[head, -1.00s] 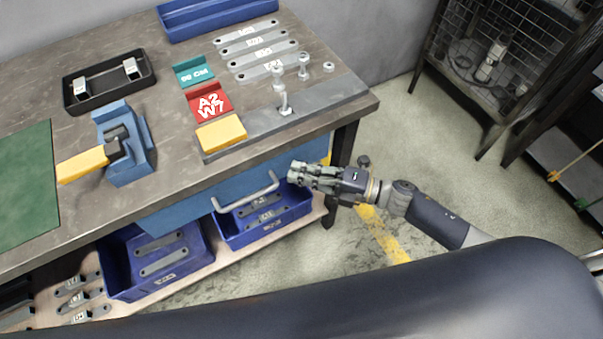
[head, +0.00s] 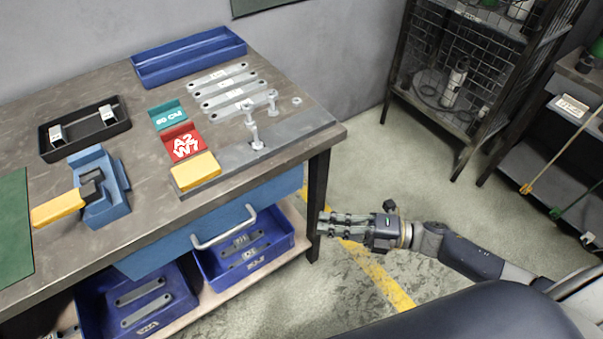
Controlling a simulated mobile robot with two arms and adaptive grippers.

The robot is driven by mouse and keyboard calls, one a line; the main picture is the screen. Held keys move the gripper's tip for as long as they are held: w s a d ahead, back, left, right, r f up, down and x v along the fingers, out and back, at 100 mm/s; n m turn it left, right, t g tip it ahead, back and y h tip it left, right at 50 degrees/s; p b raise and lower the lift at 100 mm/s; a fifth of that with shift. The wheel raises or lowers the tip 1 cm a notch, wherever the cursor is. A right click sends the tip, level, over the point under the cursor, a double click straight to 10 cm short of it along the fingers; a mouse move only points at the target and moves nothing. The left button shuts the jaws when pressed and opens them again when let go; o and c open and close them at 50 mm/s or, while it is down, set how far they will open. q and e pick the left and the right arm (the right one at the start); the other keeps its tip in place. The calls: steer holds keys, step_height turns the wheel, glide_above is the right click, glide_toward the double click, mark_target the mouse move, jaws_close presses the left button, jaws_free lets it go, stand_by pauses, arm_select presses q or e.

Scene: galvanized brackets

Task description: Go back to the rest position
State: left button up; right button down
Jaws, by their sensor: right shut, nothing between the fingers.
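My right gripper (head: 322,225) is shut and empty. It is held out over the floor to the right of the workbench (head: 215,120), past its front right leg and below the level of the top. Its arm comes in from the lower right. It touches nothing that I can see. My left gripper is out of the picture.
On the bench are galvanized brackets (head: 228,88), a steel plate with bolts (head: 290,132), red (head: 183,145) and teal (head: 168,115) blocks, a blue vise (head: 107,205) and a black tray (head: 85,130). Blue bins (head: 287,243) sit below. A wire cage rack (head: 455,75) stands right; floor between is clear.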

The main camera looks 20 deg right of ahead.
steer(key=w+d+f+m+t+h+p, duration=0.1)
steer(key=d+f+m+t+h, duration=0.1)
steer(key=d+f+m+h, duration=0.45)
steer(key=w+d+f+m+t+h+p, duration=0.1)
steer(key=w+d+f+m+t+h, duration=0.2)
steer(key=f+m, duration=0.7)
steer(key=s+d+f+m+g+h, duration=0.35)
steer(key=s+f, duration=0.45)
steer(key=f, duration=0.4)
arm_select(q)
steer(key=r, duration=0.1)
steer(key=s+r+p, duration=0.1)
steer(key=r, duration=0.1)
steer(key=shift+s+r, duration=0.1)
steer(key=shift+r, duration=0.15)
arm_select(e)
steer(key=s+a+f+m+g+h, duration=0.1)
steer(key=s+a+f+m+g, duration=0.1)
steer(key=s, duration=0.7)
steer(key=s+a+f+m+g+h, duration=0.1)
steer(key=s+a+f+m+g, duration=0.1)
steer(key=s+f, duration=0.5)
steer(key=s+a+f+m+g+h, duration=0.1)
steer(key=s+a+f+m+g, duration=0.2)
steer(key=s, duration=0.9)
step_height(320, 180, down, 2)
steer(key=shift+s+f+m+g, duration=0.15)
steer(key=shift+s+m+g, duration=0.25)
steer(key=shift+m+g, duration=0.35)
